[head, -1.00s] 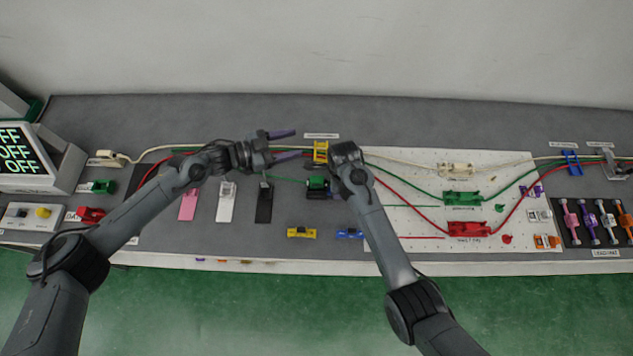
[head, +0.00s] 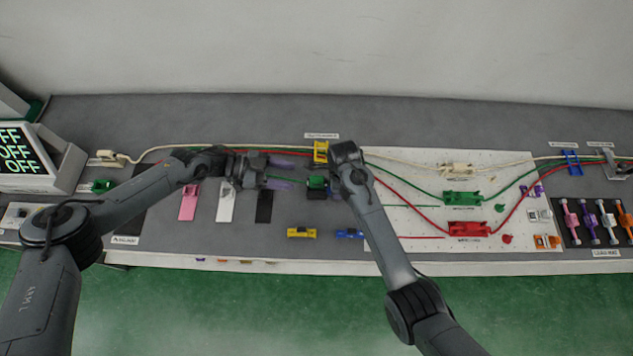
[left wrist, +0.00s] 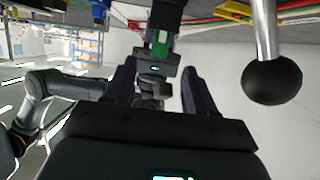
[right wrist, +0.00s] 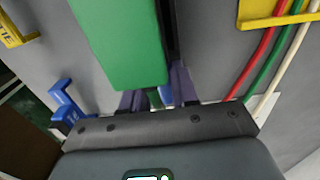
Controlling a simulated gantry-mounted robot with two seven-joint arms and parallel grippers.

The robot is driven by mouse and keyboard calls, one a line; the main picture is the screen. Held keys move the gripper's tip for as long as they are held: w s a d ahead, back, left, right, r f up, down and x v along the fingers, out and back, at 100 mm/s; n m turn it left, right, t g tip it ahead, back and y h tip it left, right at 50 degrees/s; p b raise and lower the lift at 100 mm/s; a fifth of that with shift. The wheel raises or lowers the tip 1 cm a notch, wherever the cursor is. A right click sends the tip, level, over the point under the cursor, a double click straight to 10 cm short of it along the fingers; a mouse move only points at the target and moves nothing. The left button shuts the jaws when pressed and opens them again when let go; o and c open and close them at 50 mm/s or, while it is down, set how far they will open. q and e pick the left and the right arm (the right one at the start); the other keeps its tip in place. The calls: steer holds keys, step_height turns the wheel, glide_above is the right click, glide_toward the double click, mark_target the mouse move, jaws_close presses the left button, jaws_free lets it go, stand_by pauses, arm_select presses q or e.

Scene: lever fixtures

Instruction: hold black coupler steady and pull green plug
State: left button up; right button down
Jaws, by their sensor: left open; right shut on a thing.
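The green plug (head: 316,182) sits with the black coupler (head: 318,195) near the middle of the bench. My left gripper (head: 292,174) is open just left of them, its purple fingers pointing at the plug. In the left wrist view the black coupler (left wrist: 167,12) and green plug (left wrist: 160,46) lie ahead between the spread fingers, not touching them. In the right wrist view the green block (right wrist: 120,40) covers much of the dark part (right wrist: 172,30), so the exact contact is hidden.
A yellow clip (head: 320,151) stands just behind, with red, green and white cables running past. Yellow (head: 301,233) and blue (head: 349,234) blocks lie in front. A ball-ended lever (left wrist: 272,80) is close on the right in the left wrist view. The pale board (head: 410,225) lies right.

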mark_target(312, 180)
arm_select(q)
steer(key=shift+x, duration=4.1)
steer(key=shift+c, duration=0.3)
jaws_close()
